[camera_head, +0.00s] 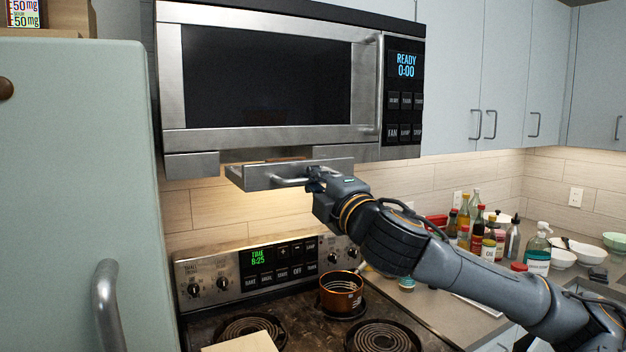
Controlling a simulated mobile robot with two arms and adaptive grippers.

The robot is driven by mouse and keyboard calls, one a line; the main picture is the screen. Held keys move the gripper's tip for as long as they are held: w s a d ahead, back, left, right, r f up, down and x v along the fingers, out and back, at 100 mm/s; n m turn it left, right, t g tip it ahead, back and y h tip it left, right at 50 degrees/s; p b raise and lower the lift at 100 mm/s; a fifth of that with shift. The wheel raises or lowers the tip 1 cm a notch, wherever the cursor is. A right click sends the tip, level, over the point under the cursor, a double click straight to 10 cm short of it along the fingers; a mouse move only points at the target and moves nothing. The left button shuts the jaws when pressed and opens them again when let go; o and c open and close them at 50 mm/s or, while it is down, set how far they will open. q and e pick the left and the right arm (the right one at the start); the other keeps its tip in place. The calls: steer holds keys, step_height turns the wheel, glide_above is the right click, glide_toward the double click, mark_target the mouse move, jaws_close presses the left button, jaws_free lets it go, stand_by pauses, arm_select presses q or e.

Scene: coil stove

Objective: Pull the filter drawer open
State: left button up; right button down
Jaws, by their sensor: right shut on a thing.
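The filter drawer (240,178) is a grey metal drawer under the microwave (265,75). It stands forward of the microwave's underside, so it is at least partly open. Its bar handle (285,181) runs along the front. My right gripper (314,178) is at the right end of this handle and shut on it. The fingertips are small and partly hidden by the gripper's own body. My right arm reaches in from the lower right, above the counter. My left gripper is not in view.
The coil stove (305,300) stands below, with a copper pot (342,292) on a back burner. Several bottles (477,225) and bowls (562,257) stand on the counter at right. A pale green fridge (80,190) closes off the left side.

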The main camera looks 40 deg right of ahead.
steer(key=shift+f, duration=0.15)
steer(key=c, duration=1.5)
jaws_free()
steer(key=shift+o, duration=0.3)
steer(key=shift+w, duration=0.1)
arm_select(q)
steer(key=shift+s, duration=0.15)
arm_select(e)
steer(key=v, duration=0.7)
steer(key=shift+s, duration=0.2)
